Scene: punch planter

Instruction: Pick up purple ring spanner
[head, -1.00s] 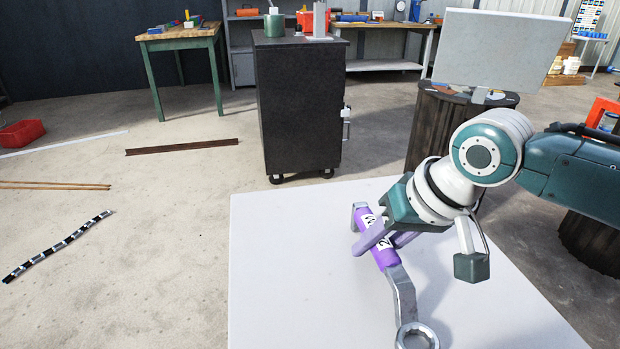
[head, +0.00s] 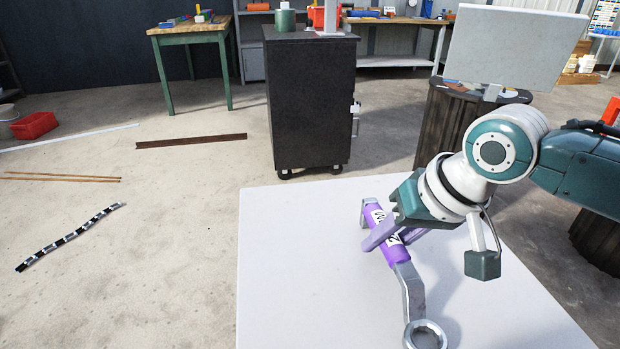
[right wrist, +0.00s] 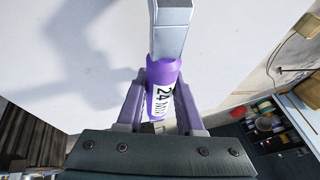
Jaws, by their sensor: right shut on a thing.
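The purple ring spanner (head: 402,268) has a purple sleeve with a white "24" label and bare grey metal ends. Its ring end points to the front of the white table (head: 300,265). My right gripper (head: 382,238) is shut on the purple sleeve, with one finger on each side. In the right wrist view the spanner (right wrist: 165,85) stands between the two purple fingers (right wrist: 162,105). I cannot tell for sure whether the spanner is clear of the tabletop. My left gripper is not in view.
A black cabinet (head: 310,105) stands behind the table. A grey panel (head: 515,50) stands on a dark round stand at the back right. The left part of the tabletop is bare. A red bin (head: 34,125) and several rods lie on the floor at left.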

